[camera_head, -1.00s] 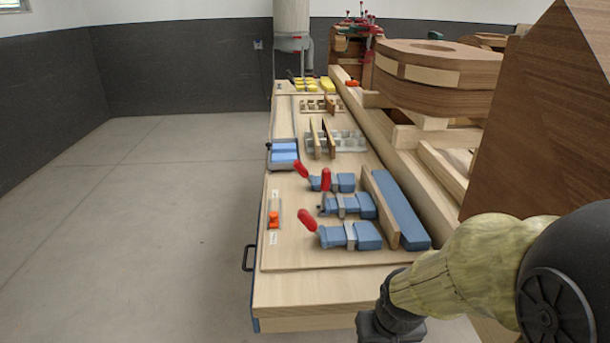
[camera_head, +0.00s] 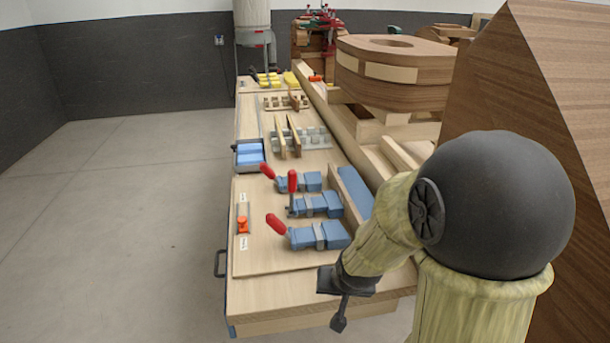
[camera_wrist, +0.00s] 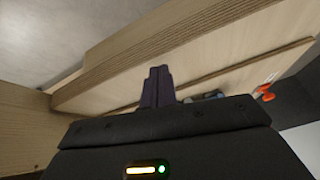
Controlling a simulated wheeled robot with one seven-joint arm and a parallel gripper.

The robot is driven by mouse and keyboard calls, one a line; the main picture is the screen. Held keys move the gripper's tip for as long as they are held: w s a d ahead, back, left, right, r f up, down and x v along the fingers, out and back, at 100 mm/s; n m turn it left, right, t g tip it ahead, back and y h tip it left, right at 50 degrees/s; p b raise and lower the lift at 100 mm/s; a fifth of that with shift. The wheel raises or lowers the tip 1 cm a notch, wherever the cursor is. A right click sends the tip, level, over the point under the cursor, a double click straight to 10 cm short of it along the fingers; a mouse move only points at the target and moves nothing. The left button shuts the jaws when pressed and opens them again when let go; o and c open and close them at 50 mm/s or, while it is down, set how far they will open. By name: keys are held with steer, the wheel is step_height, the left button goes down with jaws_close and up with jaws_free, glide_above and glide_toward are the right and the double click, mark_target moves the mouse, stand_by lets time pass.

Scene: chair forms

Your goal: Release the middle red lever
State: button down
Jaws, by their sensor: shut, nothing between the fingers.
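The middle red lever (camera_head: 292,181) stands upright on its blue clamp (camera_head: 318,205) on the workbench board. The near red lever (camera_head: 276,224) and far red lever (camera_head: 267,171) lean left on their own blue clamps. My gripper (camera_head: 339,324) is shut and empty, pointing down by the bench's front edge, nearer than the levers and apart from them. In the wrist view its closed fingers (camera_wrist: 157,74) show against the pale wooden bench. The red levers cannot be made out there.
An orange switch (camera_head: 242,225) sits at the board's left, and a dark handle (camera_head: 220,263) juts from the bench side. A blue tray (camera_head: 249,153) and upright wooden pieces (camera_head: 287,136) stand farther back. A large brown wooden panel (camera_head: 530,120) stands at right. The floor at left is clear.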

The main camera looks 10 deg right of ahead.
mark_target(291, 189)
steer(key=w+r+m+t+p, duration=0.1)
steer(key=w+m+t, duration=0.1)
steer(key=w, duration=0.2)
steer(key=w+d+r+m+t+y+p, duration=0.1)
steer(key=w+r+m+t, duration=0.1)
steer(key=w, duration=0.3)
steer(key=w+r+m+t+y+p, duration=0.1)
steer(key=w+m+t, duration=0.1)
steer(key=w, duration=0.3)
steer(key=shift+w+d+r, duration=0.1)
steer(key=shift+d+r, duration=0.05)
steer(key=w+m+t, duration=0.1)
steer(key=w+r+m+t+y, duration=0.1)
steer(key=w+d+m, duration=0.1)
steer(key=shift+w+r+t+y, duration=0.3)
steer(key=shift+r+t, duration=0.05)
steer(key=shift+t, duration=0.05)
steer(key=r+m+t, duration=0.1)
steer(key=w+d+r+m+t, duration=0.2)
steer(key=m, duration=0.1)
steer(key=shift+d+r+y, duration=0.2)
steer(key=shift+y, duration=0.2)
steer(key=shift+w+a, duration=0.1)
steer(key=w+a+p, duration=0.4)
steer(key=w+a, duration=0.2)
steer(key=w, duration=0.3)
steer(key=shift+w+a+r+p, duration=0.15)
steer(key=shift+w+r+p, duration=0.05)
steer(key=shift+w+p, duration=0.15)
